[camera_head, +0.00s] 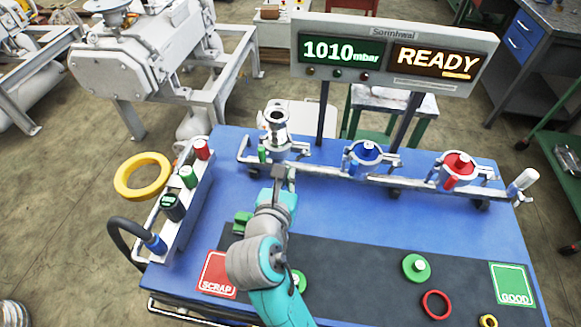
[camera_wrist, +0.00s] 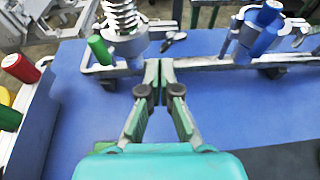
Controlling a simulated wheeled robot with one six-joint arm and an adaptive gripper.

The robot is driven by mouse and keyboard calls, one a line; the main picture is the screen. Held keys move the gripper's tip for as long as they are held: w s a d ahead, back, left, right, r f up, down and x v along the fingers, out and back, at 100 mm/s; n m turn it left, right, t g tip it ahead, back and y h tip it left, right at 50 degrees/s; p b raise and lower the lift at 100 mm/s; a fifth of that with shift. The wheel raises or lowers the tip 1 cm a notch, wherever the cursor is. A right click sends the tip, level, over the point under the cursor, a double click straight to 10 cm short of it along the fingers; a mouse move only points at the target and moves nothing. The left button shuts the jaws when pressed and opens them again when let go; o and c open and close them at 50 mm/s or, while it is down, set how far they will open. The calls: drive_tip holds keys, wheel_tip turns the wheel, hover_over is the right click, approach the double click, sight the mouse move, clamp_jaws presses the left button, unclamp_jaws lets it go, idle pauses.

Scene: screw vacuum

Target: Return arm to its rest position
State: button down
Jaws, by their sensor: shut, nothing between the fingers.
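My gripper (camera_wrist: 158,80) is shut and empty in the wrist view, its two fingertips together. In the head view my gripper (camera_head: 284,176) is over the back left part of the blue table (camera_head: 225,150), just in front of the metal rail (camera_head: 330,172). A silver fitting with a ribbed stem (camera_head: 276,125) stands at the left end of the rail. It also shows in the wrist view (camera_wrist: 122,20), beyond and left of the fingertips. The gripper appears apart from it. My arm hides part of the dark mat (camera_head: 350,270).
A display (camera_head: 395,55) reads 1010 mbar and READY. Blue (camera_head: 366,152) and red (camera_head: 459,164) valve fittings stand along the rail. Green discs and rings lie on the mat, between SCRAP (camera_head: 217,274) and GOOD (camera_head: 513,285) plates.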

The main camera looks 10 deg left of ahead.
drive_tip(key=shift+d+v, duration=0.2)
drive_tip(key=shift+v, duration=2.55)
